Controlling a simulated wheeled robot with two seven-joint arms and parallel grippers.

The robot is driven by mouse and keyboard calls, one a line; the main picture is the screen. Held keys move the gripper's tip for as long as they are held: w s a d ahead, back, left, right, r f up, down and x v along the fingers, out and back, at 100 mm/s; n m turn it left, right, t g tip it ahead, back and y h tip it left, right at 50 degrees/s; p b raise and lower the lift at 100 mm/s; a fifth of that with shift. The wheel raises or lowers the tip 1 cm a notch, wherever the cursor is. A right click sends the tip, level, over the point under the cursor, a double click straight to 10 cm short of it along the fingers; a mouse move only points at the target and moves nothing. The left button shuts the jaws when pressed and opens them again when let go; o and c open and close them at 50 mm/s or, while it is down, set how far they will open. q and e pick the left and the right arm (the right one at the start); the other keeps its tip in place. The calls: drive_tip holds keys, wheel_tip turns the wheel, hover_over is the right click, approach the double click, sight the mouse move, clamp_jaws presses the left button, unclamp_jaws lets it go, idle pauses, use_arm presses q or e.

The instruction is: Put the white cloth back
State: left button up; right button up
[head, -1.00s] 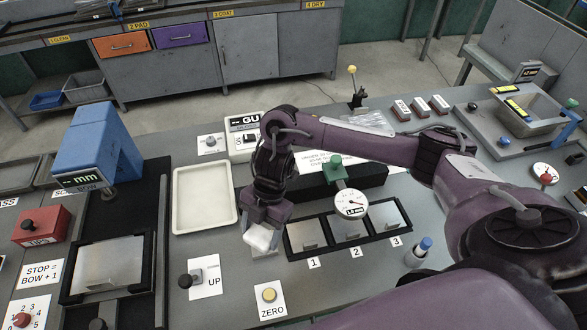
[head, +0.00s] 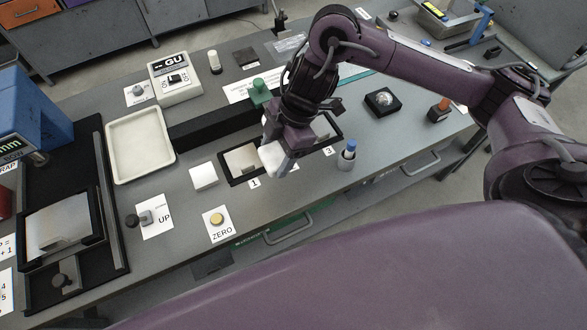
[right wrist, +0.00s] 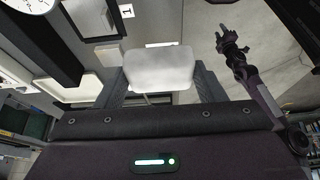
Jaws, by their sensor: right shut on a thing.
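The white cloth (head: 272,157) is a small pale pad in my right gripper (head: 278,150), above the front of the numbered trays. In the right wrist view, the cloth (right wrist: 160,67) sits between the two fingers of the right gripper (right wrist: 162,85), which are shut on it. A white square block (head: 204,176) lies on the bench left of tray 1; I cannot tell exactly what it is. The gripper and arm hide tray 2 and part of the black frame.
Tray 1 (head: 242,159) is beside the held cloth. A blue-capped bottle (head: 347,154) stands close on the right. A white shallow tray (head: 141,146), the UP switch (head: 147,217) and the yellow ZERO button (head: 217,219) are to the left. The bench's front edge is near.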

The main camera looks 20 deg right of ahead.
hover_over(275, 198)
drive_tip(key=d, duration=0.1)
wheel_tip(275, 198, down, 5)
drive_tip(key=f, duration=0.9)
drive_tip(key=shift+s+d+p, duration=0.1)
drive_tip(key=shift+d+p, duration=0.2)
drive_tip(key=shift+p, duration=0.1)
wheel_tip(275, 198, down, 4)
drive_tip(key=shift+f+p, duration=0.25)
drive_tip(key=shift+p, duration=0.05)
drive_tip(key=shift+f, duration=0.15)
drive_tip(key=shift+f, duration=0.1)
drive_tip(key=shift+f, duration=0.1)
drive_tip(key=o, duration=1)
drive_tip(key=shift+c, duration=0.2)
